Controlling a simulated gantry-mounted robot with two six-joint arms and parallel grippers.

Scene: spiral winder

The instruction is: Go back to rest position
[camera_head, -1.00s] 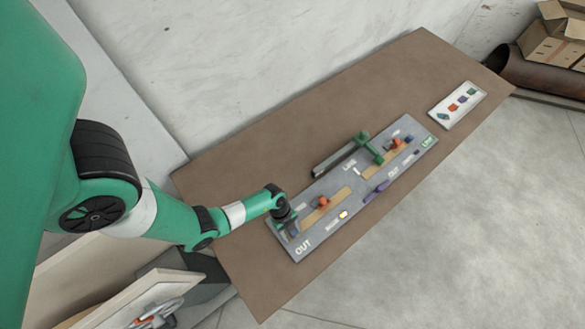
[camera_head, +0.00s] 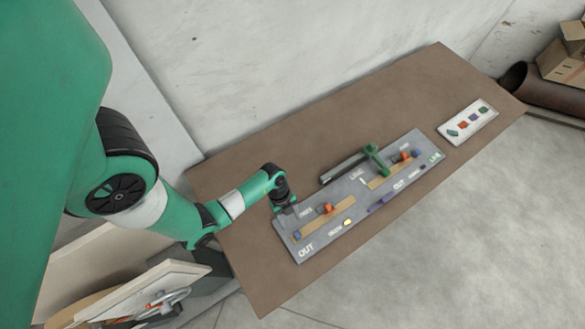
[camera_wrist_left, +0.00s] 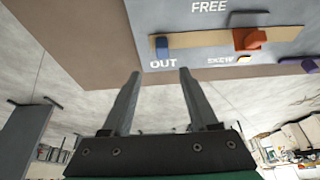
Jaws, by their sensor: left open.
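My left gripper (camera_head: 287,206) is over the OUT end of the grey board (camera_head: 287,243) on the brown table. In the left wrist view the left gripper (camera_wrist_left: 160,74) is open, with nothing between its fingers. Beyond its tips that view shows the board (camera_wrist_left: 180,15), a tan strip (camera_wrist_left: 205,40), a blue block (camera_wrist_left: 162,47) and an orange block (camera_wrist_left: 252,39). In the head view a green upright piece (camera_head: 376,160) stands on the board's far half, beside a dark bar (camera_head: 343,168). My right gripper is not in view.
A white tray (camera_head: 451,141) with several small coloured pieces lies at the table's far right. The brown table (camera_head: 400,85) is clear behind the board. A cardboard box (camera_head: 560,68) and a brown pipe (camera_head: 540,93) are beyond the table's right end.

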